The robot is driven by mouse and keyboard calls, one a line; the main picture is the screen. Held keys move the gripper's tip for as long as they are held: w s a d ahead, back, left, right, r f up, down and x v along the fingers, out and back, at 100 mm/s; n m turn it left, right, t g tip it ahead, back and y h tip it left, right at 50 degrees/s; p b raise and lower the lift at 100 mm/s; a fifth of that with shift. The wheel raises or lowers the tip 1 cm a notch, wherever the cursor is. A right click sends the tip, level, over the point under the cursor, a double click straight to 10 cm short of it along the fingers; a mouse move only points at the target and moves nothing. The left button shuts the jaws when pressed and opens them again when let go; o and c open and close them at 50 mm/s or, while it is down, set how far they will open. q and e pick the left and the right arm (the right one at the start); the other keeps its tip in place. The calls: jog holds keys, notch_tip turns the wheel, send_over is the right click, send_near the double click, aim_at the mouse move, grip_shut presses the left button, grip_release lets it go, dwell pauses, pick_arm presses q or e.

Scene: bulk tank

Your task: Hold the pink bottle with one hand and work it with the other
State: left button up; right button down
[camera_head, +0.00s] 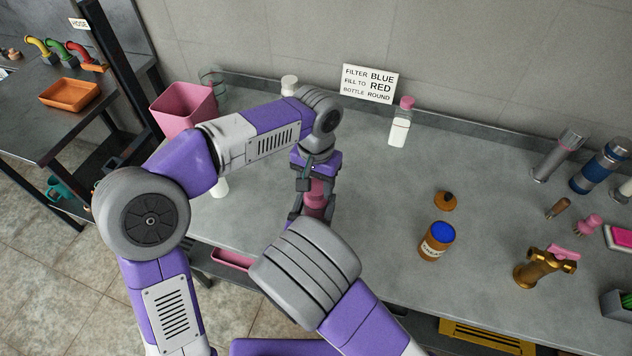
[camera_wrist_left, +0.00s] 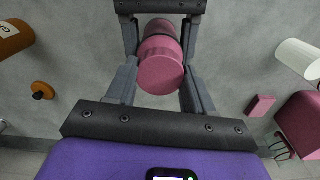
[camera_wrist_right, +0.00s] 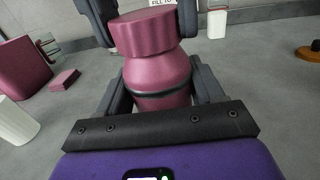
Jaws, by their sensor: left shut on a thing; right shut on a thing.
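The pink bottle (camera_head: 315,200) is upright between my two grippers, partly covered by my arms in the head view. My left gripper (camera_head: 316,184) comes from above and is shut on the bottle's pink cap (camera_wrist_left: 161,75). My right gripper (camera_wrist_right: 160,85) comes from the near side and is shut on the bottle's body (camera_wrist_right: 158,78), below a dark ring. The cap (camera_wrist_right: 142,32) sits on the body in the right wrist view. Whether the bottle's base touches the counter is hidden.
A pink bin (camera_head: 185,108) stands at the back left. A white bottle with pink cap (camera_head: 400,122) stands behind. To the right are an orange-brown jar (camera_head: 437,241), a lid with knob (camera_head: 445,201) and a brass fitting (camera_head: 542,266). The counter's middle is clear.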

pick_arm(q)
jog(key=m, duration=1.1)
jog(key=shift+m, duration=0.3)
jog(key=o, duration=1.2)
jog(key=shift+o, duration=0.2)
notch_tip(320, 180, up, 12)
pick_arm(e)
jog(key=shift+c, duration=0.3)
grip_release()
